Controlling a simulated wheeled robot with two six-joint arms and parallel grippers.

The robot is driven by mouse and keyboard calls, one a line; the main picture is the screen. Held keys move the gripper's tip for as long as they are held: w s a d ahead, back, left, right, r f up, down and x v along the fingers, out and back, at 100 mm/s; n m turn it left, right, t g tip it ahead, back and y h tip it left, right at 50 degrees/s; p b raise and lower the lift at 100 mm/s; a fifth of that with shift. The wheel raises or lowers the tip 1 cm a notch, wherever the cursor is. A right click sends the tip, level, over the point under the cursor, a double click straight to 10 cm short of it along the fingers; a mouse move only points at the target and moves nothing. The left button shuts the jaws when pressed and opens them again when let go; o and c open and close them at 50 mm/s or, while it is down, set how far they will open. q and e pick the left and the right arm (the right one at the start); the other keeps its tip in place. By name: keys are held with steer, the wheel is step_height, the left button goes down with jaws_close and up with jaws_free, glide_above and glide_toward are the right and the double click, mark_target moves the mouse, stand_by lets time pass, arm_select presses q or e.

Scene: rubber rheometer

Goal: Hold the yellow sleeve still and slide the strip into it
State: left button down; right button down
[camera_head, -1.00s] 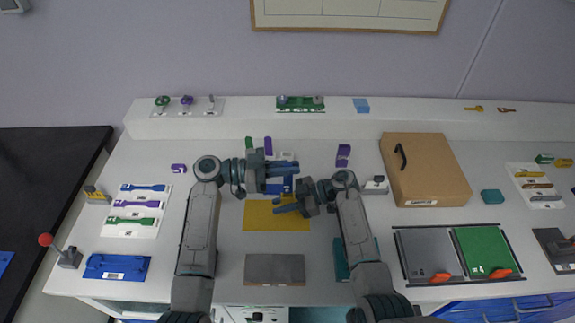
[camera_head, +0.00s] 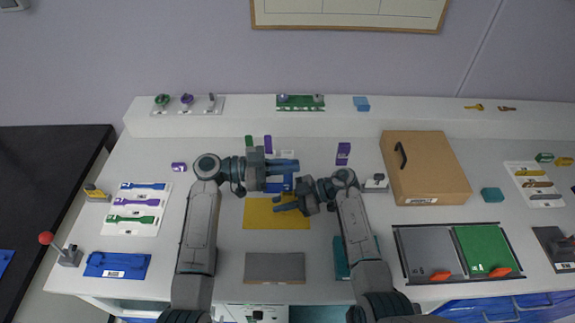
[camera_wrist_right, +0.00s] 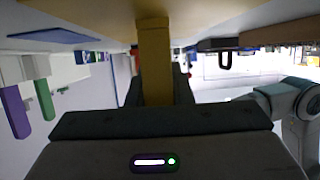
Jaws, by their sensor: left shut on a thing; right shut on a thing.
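My left gripper (camera_head: 292,166) points right over the middle of the table and is shut. The thing in its jaws is too small and covered to make out in the head view, and I cannot pick out the strip. My right gripper (camera_head: 281,206) is lower, just below the left one, and points left over the yellow mat. It is shut on a yellow piece, apparently the yellow sleeve (camera_wrist_right: 155,60), which stands out between its dark fingers in the right wrist view. Whether sleeve and strip touch cannot be told.
The yellow mat (camera_head: 262,220) lies under the right gripper, with a grey plate (camera_head: 275,268) in front of it. Blue pieces (camera_head: 277,187) sit just behind the mat. A brown box (camera_head: 432,170) stands to the right. The table between mat and left rack (camera_head: 138,223) is clear beside my arm.

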mark_target(287, 191)
arm_select(q)
steer(key=shift+f, duration=4.35)
steer(key=shift+r, duration=3.95)
steer(key=shift+f, duration=0.85)
